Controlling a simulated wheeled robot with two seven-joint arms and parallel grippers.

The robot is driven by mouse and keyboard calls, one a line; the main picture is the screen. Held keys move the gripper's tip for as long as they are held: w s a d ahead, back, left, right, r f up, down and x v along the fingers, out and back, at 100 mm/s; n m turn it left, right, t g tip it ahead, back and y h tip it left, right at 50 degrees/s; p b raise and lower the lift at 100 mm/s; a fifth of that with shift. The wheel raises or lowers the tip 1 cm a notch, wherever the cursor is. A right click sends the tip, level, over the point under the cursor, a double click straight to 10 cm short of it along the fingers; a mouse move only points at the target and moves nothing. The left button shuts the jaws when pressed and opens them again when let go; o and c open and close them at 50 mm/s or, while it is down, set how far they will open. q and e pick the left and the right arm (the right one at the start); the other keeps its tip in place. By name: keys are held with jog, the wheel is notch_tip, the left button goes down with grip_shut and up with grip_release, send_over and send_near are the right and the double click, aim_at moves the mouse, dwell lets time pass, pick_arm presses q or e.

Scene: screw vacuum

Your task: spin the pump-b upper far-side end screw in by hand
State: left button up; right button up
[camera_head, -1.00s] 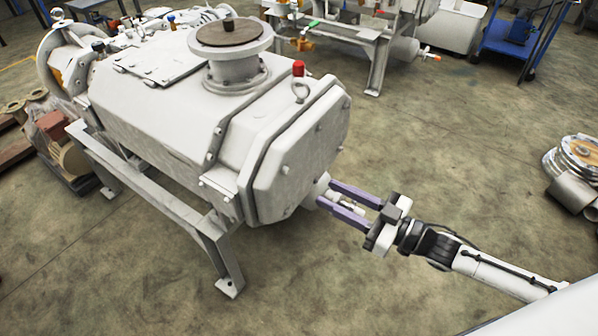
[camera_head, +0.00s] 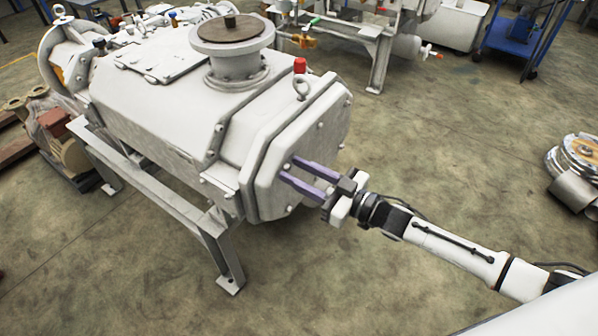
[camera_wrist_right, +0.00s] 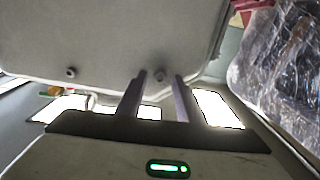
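A large pale grey pump (camera_head: 150,105) stands on a steel frame, with a bevelled end cover (camera_head: 300,145) facing my right arm. My right gripper (camera_head: 288,169) is at this cover, its two purple fingers reaching toward its face. In the right wrist view the fingertips (camera_wrist_right: 160,75) stand apart on either side of a small screw head (camera_wrist_right: 160,76) on the cover (camera_wrist_right: 100,35). A gap shows between fingers and screw; whether they touch the cover is unclear. Another screw (camera_wrist_right: 71,72) sits to the left. My left gripper is not in view.
An eye bolt (camera_head: 301,86) and a red cap (camera_head: 299,65) stick up near the cover's top edge. The frame leg (camera_head: 228,262) stands below the pump. A plastic-wrapped thing (camera_wrist_right: 285,75) shows at right in the wrist view.

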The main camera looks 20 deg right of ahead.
grip_shut()
jog(key=shift+n, duration=1.3)
grip_release()
jog(key=shift+s, duration=0.1)
jog(key=v, duration=1)
jog(key=shift+d, duration=0.1)
